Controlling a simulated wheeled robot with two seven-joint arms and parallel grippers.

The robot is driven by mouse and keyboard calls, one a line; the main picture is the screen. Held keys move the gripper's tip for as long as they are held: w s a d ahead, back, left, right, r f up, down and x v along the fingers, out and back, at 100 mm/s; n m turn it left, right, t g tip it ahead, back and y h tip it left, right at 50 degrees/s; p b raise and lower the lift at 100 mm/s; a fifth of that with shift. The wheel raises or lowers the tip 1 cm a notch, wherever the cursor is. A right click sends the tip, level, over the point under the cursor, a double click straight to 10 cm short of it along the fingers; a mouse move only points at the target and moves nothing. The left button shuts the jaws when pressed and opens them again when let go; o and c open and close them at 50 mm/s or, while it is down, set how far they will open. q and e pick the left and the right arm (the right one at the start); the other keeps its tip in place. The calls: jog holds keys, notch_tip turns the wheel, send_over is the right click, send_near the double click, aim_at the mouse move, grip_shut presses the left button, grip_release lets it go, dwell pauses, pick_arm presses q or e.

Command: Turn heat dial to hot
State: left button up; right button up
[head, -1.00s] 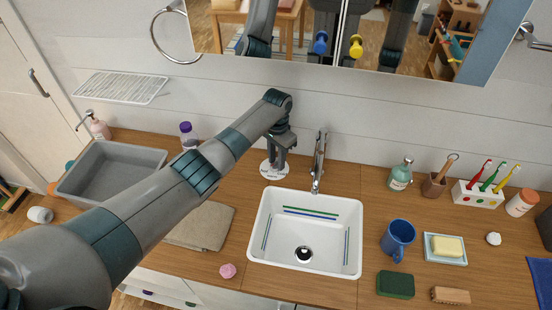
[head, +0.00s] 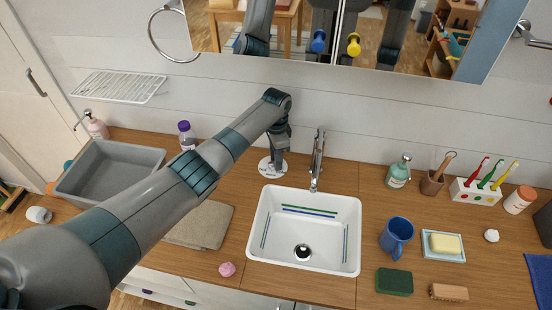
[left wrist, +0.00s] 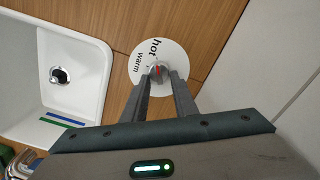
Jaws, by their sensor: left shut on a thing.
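The heat dial is a white disc (head: 266,169) on the wooden counter, left of the faucet. In the left wrist view the white disc (left wrist: 151,49) shows the words "hot" and "warm" and a small grey knob with a red mark (left wrist: 157,69). My left gripper (head: 277,170) points down at the dial. In the left wrist view its fingers (left wrist: 159,75) are shut on the knob at the disc's middle. The rest of the disc's lettering is hidden by the fingers. My right gripper is not seen at work over the counter.
A white sink (head: 266,242) and a faucet (head: 317,160) stand just right of the dial. A folded cloth (head: 203,226) and a purple-capped bottle (head: 187,136) are to its left. A blue mug (head: 396,234) is right of the sink. The wall is close behind.

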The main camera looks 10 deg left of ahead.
pick_arm(q)
jog(key=shift+r, duration=0.1)
jog(key=o, duration=1)
jog(key=shift+r+b, duration=2)
jog(key=shift+r, duration=3.95)
jog(key=shift+s, duration=0.1)
